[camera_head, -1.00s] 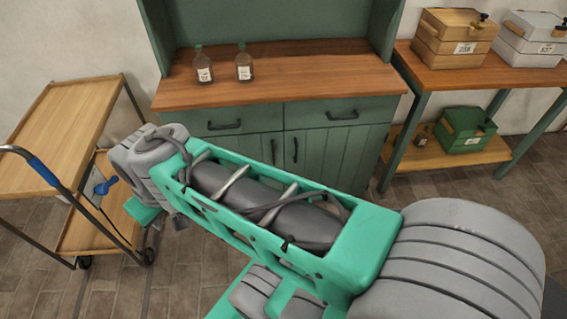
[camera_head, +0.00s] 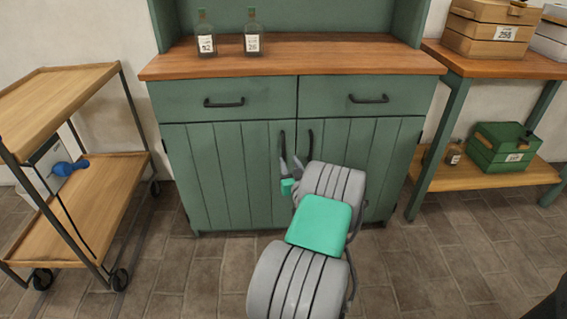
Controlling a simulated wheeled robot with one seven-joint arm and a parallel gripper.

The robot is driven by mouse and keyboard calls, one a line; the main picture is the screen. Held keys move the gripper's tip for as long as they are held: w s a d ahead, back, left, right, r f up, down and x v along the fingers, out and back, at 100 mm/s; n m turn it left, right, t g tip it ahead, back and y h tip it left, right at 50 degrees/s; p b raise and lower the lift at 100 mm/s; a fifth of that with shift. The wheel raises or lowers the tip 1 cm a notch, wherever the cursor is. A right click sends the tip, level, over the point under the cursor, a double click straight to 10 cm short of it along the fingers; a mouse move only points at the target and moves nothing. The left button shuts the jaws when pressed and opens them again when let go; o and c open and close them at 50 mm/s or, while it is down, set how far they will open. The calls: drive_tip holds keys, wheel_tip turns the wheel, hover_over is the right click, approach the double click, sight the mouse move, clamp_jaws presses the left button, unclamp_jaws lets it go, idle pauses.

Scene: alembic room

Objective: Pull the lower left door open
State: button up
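The lower left door (camera_head: 225,175) of the green cabinet is a panelled door under the left drawer and looks shut. Its dark vertical handle (camera_head: 282,142) is near its right edge. The lower right door (camera_head: 375,165) also looks shut, with its handle (camera_head: 311,140) beside the first. My gripper (camera_head: 290,162) is just below and in front of the left door's handle, pointing at the cabinet. My own arm hides part of the gripper and the lower middle of the doors. I cannot tell whether the fingers touch the handle or how far apart they are.
Two bottles (camera_head: 206,34) stand on the wooden top (camera_head: 330,57). A wooden cart (camera_head: 112,178) on wheels stands at the left. A table (camera_head: 500,62) with boxes stands at the right, a green box (camera_head: 500,148) on its lower shelf. Floor before the left door is clear.

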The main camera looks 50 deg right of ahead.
sight(284, 152)
drive_tip(key=b+x, duration=0.1)
drive_tip(key=x, duration=0.5)
drive_tip(key=shift+w+a+r, duration=0.1)
drive_tip(key=shift+w, duration=0.15)
drive_tip(key=shift+w+d, duration=0.25)
drive_tip(key=shift+d, duration=0.05)
drive_tip(key=shift+r, duration=0.1)
clamp_jaws()
idle(0.7)
